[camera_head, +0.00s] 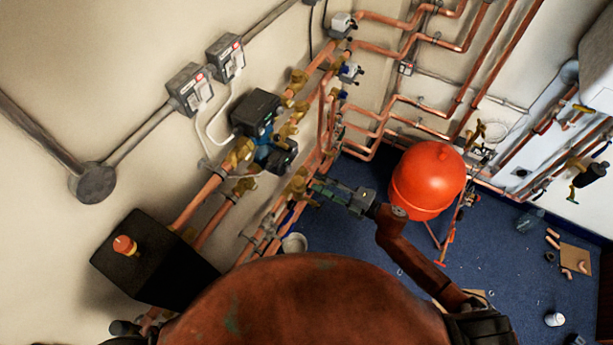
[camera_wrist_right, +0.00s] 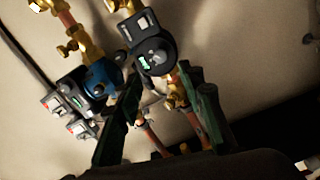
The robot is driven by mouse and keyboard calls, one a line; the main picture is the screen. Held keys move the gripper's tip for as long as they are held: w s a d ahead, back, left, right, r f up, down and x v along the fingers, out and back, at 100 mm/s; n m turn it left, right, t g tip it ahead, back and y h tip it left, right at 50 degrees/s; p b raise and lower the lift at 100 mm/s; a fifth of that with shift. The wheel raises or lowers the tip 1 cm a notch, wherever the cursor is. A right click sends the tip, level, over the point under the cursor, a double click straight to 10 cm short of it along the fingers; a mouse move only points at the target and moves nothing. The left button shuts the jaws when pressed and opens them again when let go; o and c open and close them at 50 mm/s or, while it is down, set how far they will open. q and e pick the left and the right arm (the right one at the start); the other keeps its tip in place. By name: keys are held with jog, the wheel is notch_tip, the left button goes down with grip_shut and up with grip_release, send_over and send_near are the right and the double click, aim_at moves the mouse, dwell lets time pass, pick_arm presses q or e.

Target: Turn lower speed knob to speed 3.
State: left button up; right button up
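Two pumps sit on the copper pipes along the left wall. The upper pump (camera_head: 257,112) has a black head. The lower pump (camera_head: 280,156) has a dark head and a blue body. In the wrist view, a dark round speed knob (camera_wrist_right: 157,57) with a small green mark faces me; its setting is unreadable. A blue pump (camera_wrist_right: 98,80) is beside it. My right gripper (camera_head: 318,188) is right of and below the lower pump. In the wrist view its two green fingers (camera_wrist_right: 165,108) are spread, with nothing held between them. They appear apart from the knob. My left gripper is not in view.
Copper pipes with brass valves (camera_head: 240,152) run close around the pumps. Two grey switch boxes (camera_head: 188,90) are on the wall. A red tank (camera_head: 428,180) stands right of my right gripper.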

jog(key=v, duration=0.2)
jog(key=shift+s+d, duration=0.15)
jog(key=shift+d, duration=0.1)
dwell(0.4)
jog(key=d+f+m+t+h+b, duration=0.1)
jog(key=d+f+m+h, duration=0.55)
jog(key=f, duration=0.85)
jog(key=d+f+m+t+h, duration=0.1)
jog(key=d+f+m+h, duration=0.45)
jog(key=d+f, duration=0.8)
jog(key=s+d+f+m+g+h+b, duration=0.1)
jog(key=s+d+f+m+g, duration=0.25)
jog(key=s+f, duration=0.8)
jog(key=s+d+f+m+g+h, duration=0.25)
jog(key=s+f+m, duration=0.25)
jog(key=s+f, duration=0.6)
jog(key=s+a+f+m+g, duration=0.1)
jog(key=s+f, duration=0.2)
jog(key=s, duration=0.5)
jog(key=s+f+m+g, duration=0.2)
jog(key=s+f, duration=0.2)
jog(key=s, duration=0.4)
jog(key=s+a+f+m+g+b, duration=0.1)
jog(key=s+f+m+g, duration=0.1)
jog(key=s, duration=0.7)
jog(key=shift+a+f, duration=0.3)
jog(key=shift+f, duration=0.5)
